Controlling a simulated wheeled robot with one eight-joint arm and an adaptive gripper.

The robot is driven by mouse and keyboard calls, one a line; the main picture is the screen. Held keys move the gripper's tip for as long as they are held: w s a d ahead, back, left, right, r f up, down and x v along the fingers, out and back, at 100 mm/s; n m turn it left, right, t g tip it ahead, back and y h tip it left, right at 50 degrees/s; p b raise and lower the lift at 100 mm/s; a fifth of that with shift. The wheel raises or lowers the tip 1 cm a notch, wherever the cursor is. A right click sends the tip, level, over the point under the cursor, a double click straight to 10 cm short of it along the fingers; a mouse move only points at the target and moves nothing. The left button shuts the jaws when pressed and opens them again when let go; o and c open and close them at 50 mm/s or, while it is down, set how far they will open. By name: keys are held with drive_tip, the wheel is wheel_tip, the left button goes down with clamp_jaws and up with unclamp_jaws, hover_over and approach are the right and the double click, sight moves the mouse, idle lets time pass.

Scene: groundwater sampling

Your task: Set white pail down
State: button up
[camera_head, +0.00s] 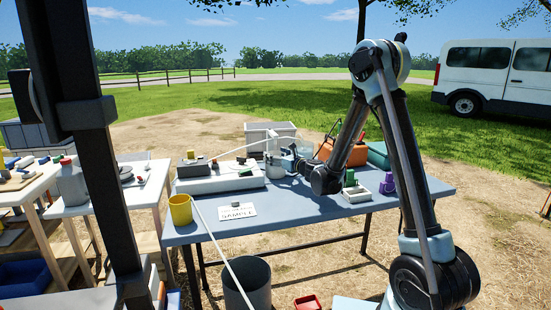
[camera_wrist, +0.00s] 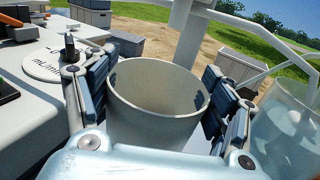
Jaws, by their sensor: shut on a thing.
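The white pail (camera_wrist: 150,120) is upright and open at the top in the wrist view, and it looks empty as far as I see inside. My gripper (camera_wrist: 166,70) is shut on it, with dark finger pads on its left and right sides. In the head view the pail (camera_head: 272,161) is at the back middle of the blue-grey table (camera_head: 300,214), beside the flow unit with its pale base. My gripper (camera_head: 288,160) reaches it from the right. The pail's bottom is hidden, so I cannot tell whether it touches the table.
A clear vessel (camera_wrist: 288,125) is close to the right finger. A white box unit (camera_head: 220,178) stands left of the pail. A yellow cup (camera_head: 180,210), a sample card (camera_head: 237,211), a white tray (camera_head: 356,194) and a purple cup (camera_head: 387,184) are on the table. The front middle is clear.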

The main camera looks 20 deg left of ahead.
drive_tip(key=o, duration=1.4)
drive_tip(key=s+d+r+n+g+h, duration=0.1)
drive_tip(key=s+d+n+g+h, duration=0.1)
drive_tip(key=s+d+n, duration=0.85)
drive_tip(key=s+d+r+n+g+h, duration=0.15)
drive_tip(key=s+d+n, duration=0.4)
drive_tip(key=d, duration=0.95)
drive_tip(key=s+d+f+n+g+h, duration=0.1)
drive_tip(key=s+d+f+n+h, duration=0.2)
drive_tip(key=s+d, duration=0.5)
drive_tip(key=s+d+f+n+g+h, duration=0.2)
drive_tip(key=s+d+f+n+h, duration=0.1)
drive_tip(key=s+d, duration=0.6)
drive_tip(key=s+d+f+n+g+h, duration=0.1)
drive_tip(key=s+d+f+n+h, duration=0.2)
drive_tip(key=s+d, duration=0.6)
drive_tip(key=shift+d+f+g+h, duration=0.15)
drive_tip(key=shift+f+g+h, duration=0.2)
drive_tip(key=shift+f+h, duration=0.6)
